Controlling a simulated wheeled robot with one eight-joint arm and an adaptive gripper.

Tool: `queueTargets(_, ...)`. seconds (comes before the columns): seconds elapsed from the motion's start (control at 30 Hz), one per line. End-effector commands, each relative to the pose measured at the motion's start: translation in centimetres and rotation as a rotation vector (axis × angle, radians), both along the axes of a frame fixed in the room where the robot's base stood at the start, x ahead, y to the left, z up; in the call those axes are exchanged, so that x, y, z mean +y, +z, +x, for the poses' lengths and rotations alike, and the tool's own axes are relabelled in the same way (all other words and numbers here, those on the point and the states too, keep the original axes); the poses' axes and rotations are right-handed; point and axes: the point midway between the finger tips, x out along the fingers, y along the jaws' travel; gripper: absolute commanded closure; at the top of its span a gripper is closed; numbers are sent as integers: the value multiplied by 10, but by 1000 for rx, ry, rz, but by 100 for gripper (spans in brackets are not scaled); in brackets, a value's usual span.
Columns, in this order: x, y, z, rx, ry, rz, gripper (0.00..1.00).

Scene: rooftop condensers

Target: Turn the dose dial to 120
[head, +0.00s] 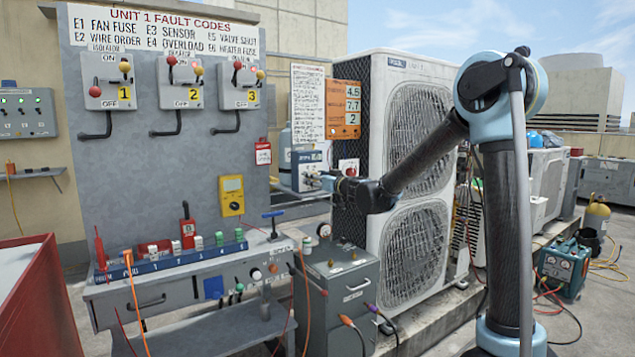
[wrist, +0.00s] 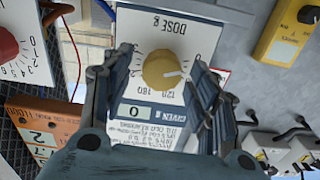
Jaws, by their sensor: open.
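The dose dial is a round yellow knob (wrist: 163,69) on a white panel marked DOSE g (wrist: 170,30), which shows upside down in the wrist view. The knob's pale pointer is at its right side, slightly low. The numbers 120 and 180 are printed just below the knob in that view. A small window below, marked GIVEN g, reads 0 (wrist: 134,111). My gripper (wrist: 162,62) is open, with one finger on each side of the knob; I cannot tell whether they touch it. In the head view, my gripper (head: 328,182) is at the dosing box (head: 308,164) and hides the knob.
A red knob (wrist: 6,44) and an orange display (wrist: 40,130) are beside the panel in the wrist view. A yellow meter (head: 231,195) hangs on the grey board. A condenser (head: 405,150) stands close behind my arm. A workbench (head: 180,275) and grey cabinet (head: 345,290) stand below.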

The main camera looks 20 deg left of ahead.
Motion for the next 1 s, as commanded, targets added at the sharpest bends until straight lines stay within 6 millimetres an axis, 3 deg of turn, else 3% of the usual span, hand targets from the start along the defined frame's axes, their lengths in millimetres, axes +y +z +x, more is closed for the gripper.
queueTargets(0.17,0,0,0,0,0,0,46)
queueTargets(0.37,0,0,0,0,0,0,89)
queueTargets(0.73,-1,0,1,24,-3,21,90)
queueTargets(1.0,-2,0,2,140,-4,119,90)
